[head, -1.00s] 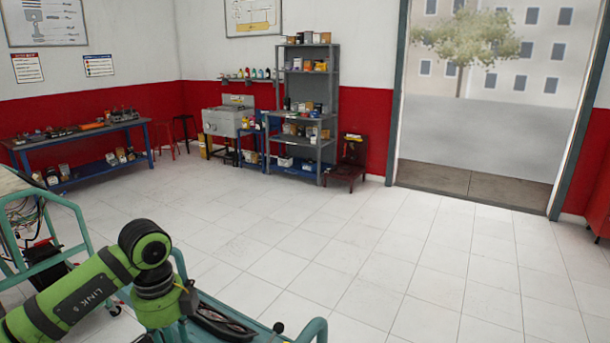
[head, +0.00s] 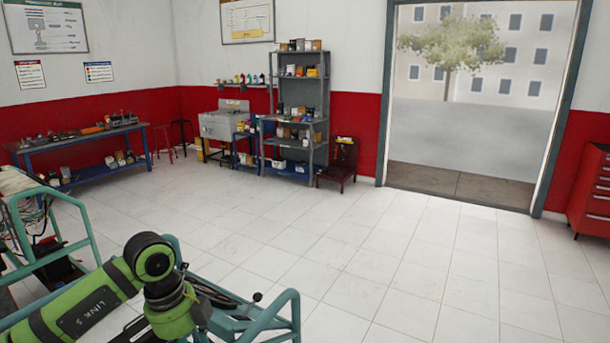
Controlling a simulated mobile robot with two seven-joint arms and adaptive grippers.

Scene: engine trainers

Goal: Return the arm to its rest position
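My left arm (head: 95,300), green with black joints and marked "LINK 5", comes in from the lower left. It is bent at a black elbow-like joint, and its lower part goes out of the bottom of the head view. The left gripper is below the picture's edge and hidden. My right arm and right gripper do not show in the head view.
A teal trainer frame (head: 285,312) stands close behind and beside my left arm. Another teal frame (head: 92,240) with wiring is at the left. A blue workbench (head: 95,140), grey shelf (head: 325,95) and red tool cabinet (head: 590,190) are farther off. The tiled floor between is clear.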

